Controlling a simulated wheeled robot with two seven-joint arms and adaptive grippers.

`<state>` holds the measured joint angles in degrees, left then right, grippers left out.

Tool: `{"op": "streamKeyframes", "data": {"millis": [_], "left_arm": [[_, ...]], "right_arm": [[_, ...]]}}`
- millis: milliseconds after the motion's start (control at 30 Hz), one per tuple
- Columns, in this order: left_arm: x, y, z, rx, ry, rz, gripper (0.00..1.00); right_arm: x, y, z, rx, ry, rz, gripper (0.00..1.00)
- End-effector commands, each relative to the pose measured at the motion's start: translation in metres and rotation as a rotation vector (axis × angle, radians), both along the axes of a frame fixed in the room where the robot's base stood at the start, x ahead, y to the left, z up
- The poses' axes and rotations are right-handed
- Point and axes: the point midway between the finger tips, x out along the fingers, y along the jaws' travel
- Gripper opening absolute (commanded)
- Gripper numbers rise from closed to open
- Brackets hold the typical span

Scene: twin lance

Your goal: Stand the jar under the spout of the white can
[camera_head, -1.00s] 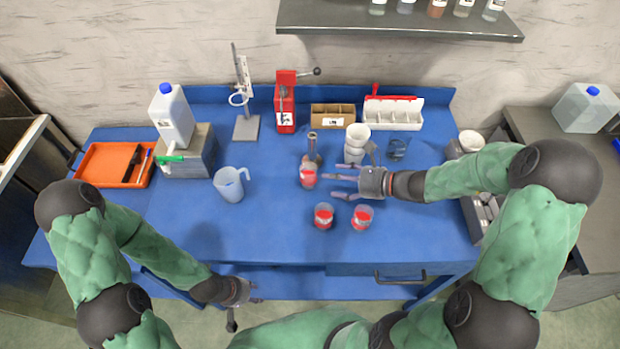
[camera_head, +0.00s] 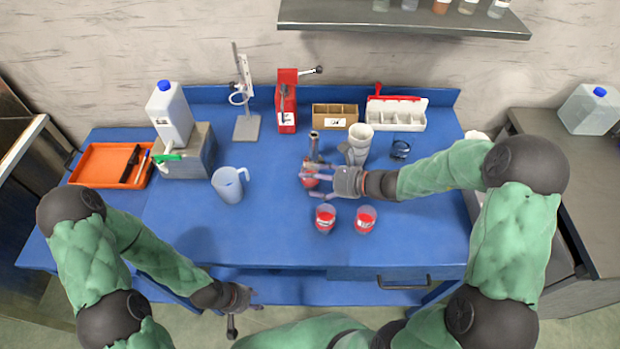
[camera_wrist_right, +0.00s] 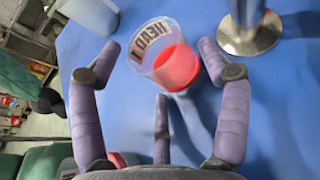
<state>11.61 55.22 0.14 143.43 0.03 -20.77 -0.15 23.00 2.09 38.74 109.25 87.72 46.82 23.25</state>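The white can (camera_head: 170,115) with a blue cap lies on a grey metal block (camera_head: 187,157) at the left. Its green-handled spout (camera_head: 166,157) points to the front left. A clear jar with red contents (camera_head: 310,181) stands at mid-table; it also shows with its label in the right wrist view (camera_wrist_right: 166,58). Two similar jars (camera_head: 325,218) (camera_head: 365,219) stand nearer the front. My right gripper (camera_head: 306,180) is open, with its fingers on either side of the rear jar and small gaps visible. My left gripper (camera_head: 252,297) hangs low before the table's front edge; its finger opening is unclear.
A metal burner-like post (camera_head: 314,148) stands just behind the rear jar, with white cups (camera_head: 358,140) beside it. A clear pitcher (camera_head: 228,184) stands between the jars and the can. An orange tray (camera_head: 105,165) lies far left. The front left tabletop is clear.

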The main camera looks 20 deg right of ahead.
Motion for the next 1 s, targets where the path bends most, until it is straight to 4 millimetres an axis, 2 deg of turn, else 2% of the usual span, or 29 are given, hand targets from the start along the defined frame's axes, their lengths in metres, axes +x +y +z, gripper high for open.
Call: {"op": "streamKeyframes", "data": {"millis": [33, 100, 267, 300, 667, 1000], "left_arm": [[0.000, 0.000, 0.000, 0.000, 0.000, 0.000, 0.40], [0.000, 0.000, 0.000, 0.000, 0.000, 0.000, 0.40], [0.000, 0.000, 0.000, 0.000, 0.000, 0.000, 0.40], [0.000, 0.000, 0.000, 0.000, 0.000, 0.000, 0.40], [0.000, 0.000, 0.005, 0.000, 0.000, 0.000, 0.40], [0.000, 0.000, 0.027, 0.000, 0.000, 0.000, 0.40]], "right_arm": [[0.000, 0.000, 0.000, 0.000, 0.000, 0.000, 0.63], [0.000, 0.000, 0.000, 0.000, 0.000, 0.000, 0.43], [0.000, 0.000, 0.000, 0.000, 0.000, 0.000, 0.40], [0.000, 0.000, 0.000, 0.000, 0.000, 0.000, 0.36], [0.001, -0.001, 0.005, 0.000, 0.000, 0.001, 0.36], [0.006, -0.006, 0.027, 0.000, -0.001, 0.008, 0.36]]}}
